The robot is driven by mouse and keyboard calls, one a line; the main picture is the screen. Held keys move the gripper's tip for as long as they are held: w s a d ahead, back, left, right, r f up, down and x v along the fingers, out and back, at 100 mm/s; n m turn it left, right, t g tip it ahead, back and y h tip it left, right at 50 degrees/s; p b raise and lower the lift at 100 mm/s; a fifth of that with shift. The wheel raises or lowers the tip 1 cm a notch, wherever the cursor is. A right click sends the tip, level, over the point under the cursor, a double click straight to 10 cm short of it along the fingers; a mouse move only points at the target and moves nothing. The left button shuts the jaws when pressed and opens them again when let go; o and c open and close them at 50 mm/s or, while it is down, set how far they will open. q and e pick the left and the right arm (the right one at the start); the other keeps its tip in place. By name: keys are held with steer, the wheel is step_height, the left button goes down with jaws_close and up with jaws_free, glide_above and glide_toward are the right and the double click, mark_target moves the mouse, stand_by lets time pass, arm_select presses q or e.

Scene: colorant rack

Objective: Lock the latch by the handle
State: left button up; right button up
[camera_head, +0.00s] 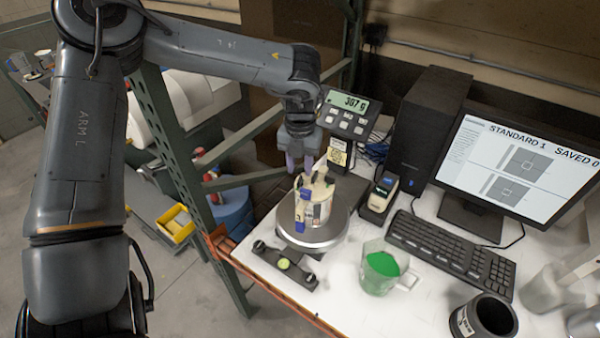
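A cream container (318,205) with a label stands upright on the round metal pan of a scale (312,238). Blue parts (305,194) show on its upper front, and another blue piece shows lower down. Dark parts sit at its top; which of these is the latch or its handle is too small to tell. Nothing is visibly held, and I cannot tell whether the fingertips touch the container. My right gripper is not in view.
The scale display (348,113) reads 307 g. A clear jug of green colorant (381,268), a keyboard (452,252), a small device (380,196) and a dark cup (485,318) stand to the right. A green metal frame (175,150) stands left of the table.

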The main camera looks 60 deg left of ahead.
mark_target(300, 178)
arm_select(q)
step_height(300, 178, up, 7)
stand_by(0.3)
steer(key=shift+r, duration=0.1)
stand_by(0.4)
